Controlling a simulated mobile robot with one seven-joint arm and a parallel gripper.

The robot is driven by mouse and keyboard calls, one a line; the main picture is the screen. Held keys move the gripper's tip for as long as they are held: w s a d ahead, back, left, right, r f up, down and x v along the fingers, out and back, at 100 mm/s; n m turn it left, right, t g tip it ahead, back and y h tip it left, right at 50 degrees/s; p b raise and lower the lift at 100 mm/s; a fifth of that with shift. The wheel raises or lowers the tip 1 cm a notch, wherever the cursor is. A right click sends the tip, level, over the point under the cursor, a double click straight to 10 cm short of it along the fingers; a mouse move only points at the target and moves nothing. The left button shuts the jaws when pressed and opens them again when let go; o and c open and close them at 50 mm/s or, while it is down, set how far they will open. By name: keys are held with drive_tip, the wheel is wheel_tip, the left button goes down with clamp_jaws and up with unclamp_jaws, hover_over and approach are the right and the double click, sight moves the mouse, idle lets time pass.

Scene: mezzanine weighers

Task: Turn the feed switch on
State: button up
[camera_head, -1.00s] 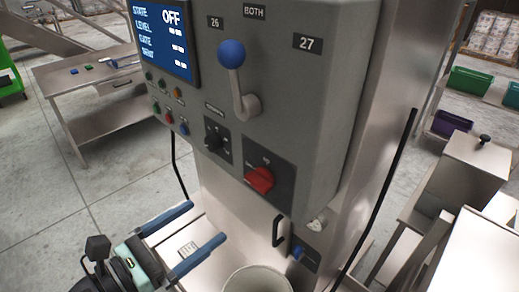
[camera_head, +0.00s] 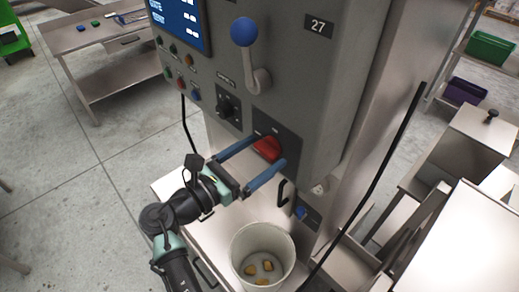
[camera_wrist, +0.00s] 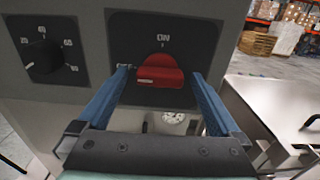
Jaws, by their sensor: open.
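The feed switch is a red rotary knob (camera_head: 267,149) on a dark plate on the grey control box (camera_head: 290,90). In the wrist view the red knob (camera_wrist: 160,71) lies across, its grip roughly horizontal, with "ON" above it and an "OFF" label at its left, partly behind a finger. My gripper (camera_head: 265,160) is open, its two blue fingers spread to either side of the knob. In the wrist view the fingers (camera_wrist: 160,88) reach up to the plate, left and right of the knob. I cannot tell whether they touch it.
A black dial (camera_head: 228,107) and a blue-knobbed lever (camera_head: 244,32) are on the same box. A white bucket (camera_head: 236,268) with several yellowish pieces stands below my gripper. A black handle (camera_head: 284,193) is under the switch. A steel table (camera_head: 105,50) stands behind at left.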

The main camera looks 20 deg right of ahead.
drive_tip(key=shift+d, duration=0.15)
drive_tip(key=c, duration=1.3)
